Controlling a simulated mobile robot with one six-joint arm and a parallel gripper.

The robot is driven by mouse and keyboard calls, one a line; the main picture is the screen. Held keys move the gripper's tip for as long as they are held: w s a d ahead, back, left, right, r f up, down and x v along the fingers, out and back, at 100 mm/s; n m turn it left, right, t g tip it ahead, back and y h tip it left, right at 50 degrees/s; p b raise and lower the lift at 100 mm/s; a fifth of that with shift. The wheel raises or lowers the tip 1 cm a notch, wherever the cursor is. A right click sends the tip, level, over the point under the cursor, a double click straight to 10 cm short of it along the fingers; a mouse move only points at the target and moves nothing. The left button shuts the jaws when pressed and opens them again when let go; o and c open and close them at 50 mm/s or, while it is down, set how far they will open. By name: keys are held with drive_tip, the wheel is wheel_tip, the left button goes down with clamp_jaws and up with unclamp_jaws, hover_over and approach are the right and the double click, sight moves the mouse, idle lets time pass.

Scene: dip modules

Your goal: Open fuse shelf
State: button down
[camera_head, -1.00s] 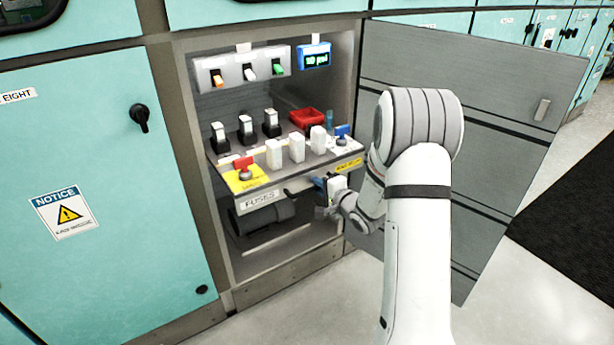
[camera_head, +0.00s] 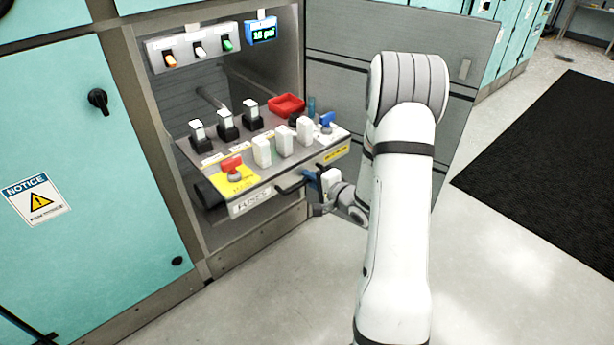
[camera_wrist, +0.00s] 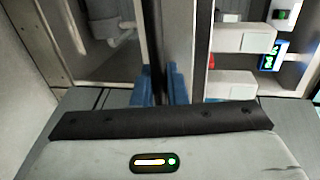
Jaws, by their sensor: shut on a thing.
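The fuse shelf (camera_head: 265,194) is a grey panel standing well out of the open cabinet, with a "FUSES" label (camera_head: 250,201) on its front. A black bar handle (camera_head: 290,186) runs along its front edge. My gripper (camera_head: 313,179) has blue fingertips and is shut on the handle near its right end. In the wrist view, the blue fingers (camera_wrist: 162,86) sit on both sides of the dark upright bar. The wrist partly hides the right end of the handle.
Several white blocks (camera_head: 262,152), black fuse holders (camera_head: 227,127), a red tray (camera_head: 286,104) and a red knob (camera_head: 231,166) are on the shelf. The grey cabinet door (camera_head: 335,110) stands open behind my arm. Floor in front is clear.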

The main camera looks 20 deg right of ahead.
drive_tip(key=c, duration=1.8)
unclamp_jaws()
drive_tip(key=p+v, duration=0.1)
drive_tip(key=v, duration=0.6)
drive_tip(key=shift+s+d+p, duration=0.2)
drive_tip(key=shift+s+p, duration=0.15)
drive_tip(key=shift+s, duration=0.05)
